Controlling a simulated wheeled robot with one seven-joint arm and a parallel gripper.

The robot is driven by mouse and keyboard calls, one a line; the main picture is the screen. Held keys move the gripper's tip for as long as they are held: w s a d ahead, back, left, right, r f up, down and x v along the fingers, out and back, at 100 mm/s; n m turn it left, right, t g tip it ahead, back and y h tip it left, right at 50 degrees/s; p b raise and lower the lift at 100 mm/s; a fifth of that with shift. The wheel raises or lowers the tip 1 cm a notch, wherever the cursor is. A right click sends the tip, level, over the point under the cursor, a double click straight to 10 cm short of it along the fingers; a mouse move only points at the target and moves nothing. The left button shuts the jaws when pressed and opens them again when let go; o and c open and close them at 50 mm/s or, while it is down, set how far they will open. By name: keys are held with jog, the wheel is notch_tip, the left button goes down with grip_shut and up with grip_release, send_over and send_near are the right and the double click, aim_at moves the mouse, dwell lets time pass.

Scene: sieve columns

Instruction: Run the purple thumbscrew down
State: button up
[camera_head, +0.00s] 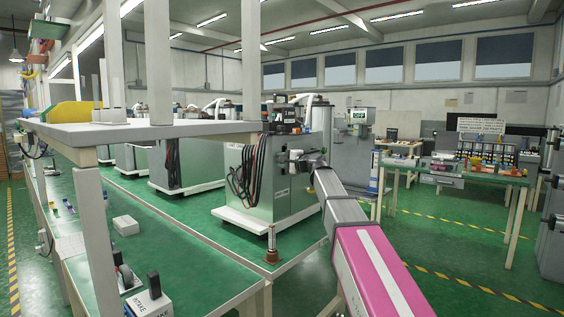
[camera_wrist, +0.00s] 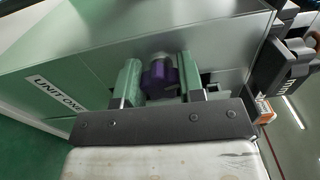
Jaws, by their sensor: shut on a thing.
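The purple thumbscrew (camera_wrist: 158,77) is between the two fingers of my gripper (camera_wrist: 160,72) in the wrist view. The fingers are shut on it, one on each side. A round grey part shows just behind the thumbscrew, against the green-grey cabinet (camera_wrist: 85,60) labelled UNIT ONE. In the head view, my arm reaches from the lower right to the right side of this cabinet (camera_head: 250,180). The thumbscrew cannot be made out there, and my gripper is too small to read clearly.
Dark cables (camera_head: 240,178) hang on the cabinet's front. A dark handle-like part (camera_wrist: 285,65) juts out right of my gripper. A white shelf (camera_head: 150,130) and a green bench (camera_head: 100,250) stand at left. A table of equipment (camera_head: 455,175) stands at right.

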dwell(0.3)
jog(key=o, duration=0.9)
jog(key=v, duration=1.1)
